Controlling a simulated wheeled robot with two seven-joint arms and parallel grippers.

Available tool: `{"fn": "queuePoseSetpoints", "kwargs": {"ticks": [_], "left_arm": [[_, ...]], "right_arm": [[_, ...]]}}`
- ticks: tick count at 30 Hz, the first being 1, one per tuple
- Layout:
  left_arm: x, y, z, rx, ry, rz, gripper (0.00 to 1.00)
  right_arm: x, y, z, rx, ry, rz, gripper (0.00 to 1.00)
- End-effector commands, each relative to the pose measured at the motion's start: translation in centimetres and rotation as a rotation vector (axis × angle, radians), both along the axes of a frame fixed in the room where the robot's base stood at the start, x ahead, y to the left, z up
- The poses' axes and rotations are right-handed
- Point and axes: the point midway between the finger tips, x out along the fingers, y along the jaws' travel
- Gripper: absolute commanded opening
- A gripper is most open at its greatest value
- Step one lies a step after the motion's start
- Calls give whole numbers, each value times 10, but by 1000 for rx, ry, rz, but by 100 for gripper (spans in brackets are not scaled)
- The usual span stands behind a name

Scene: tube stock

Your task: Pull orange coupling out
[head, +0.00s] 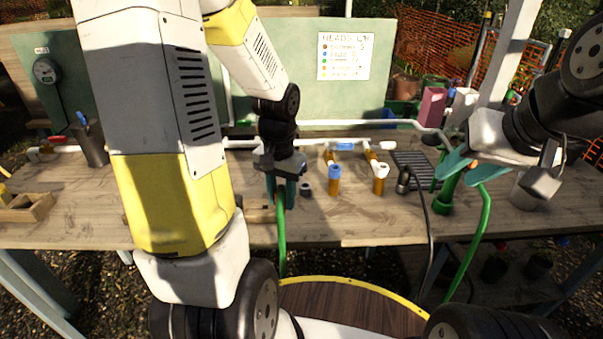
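No part that I can name for certain as the orange coupling shows in the head view. My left gripper (281,192) points down at the table, its two teal fingers either side of the top of a green hose (281,250). A small reddish-orange patch shows between these fingers; whether they grip it is unclear. My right gripper (470,172) is open, its teal fingers spread wide above a green fitting (444,198) and the other end of the hose (483,215). Two amber stubs stand mid-table, one with a blue top (335,172), one with a white top (381,171).
A white pipe (300,143) runs along the back of the wooden table (350,223). A grey cup (92,147) and wooden tray (25,207) stand left. A dark grate (413,161) and black nozzle (403,180) lie near the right gripper. A sign (343,56) hangs behind.

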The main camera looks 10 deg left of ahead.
Motion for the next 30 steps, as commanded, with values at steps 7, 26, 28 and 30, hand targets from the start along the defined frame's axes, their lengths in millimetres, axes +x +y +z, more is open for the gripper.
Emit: {"fn": "queuePoseSetpoints", "kwargs": {"ticks": [7, 26, 28, 30], "left_arm": [[-5, 1, 0, 0, 0, 1, 0], [-4, 1, 21, 1, -2, 1, 0], [-4, 1, 24, 1, -1, 0, 0], [-5, 1, 28, 1, -1, 0, 0]], "right_arm": [[0, 0, 0, 0, 0, 0, 36], [0, 0, 0, 0, 0, 0, 36], [0, 0, 0, 0, 0, 0, 36], [0, 0, 0, 0, 0, 0, 36]]}}
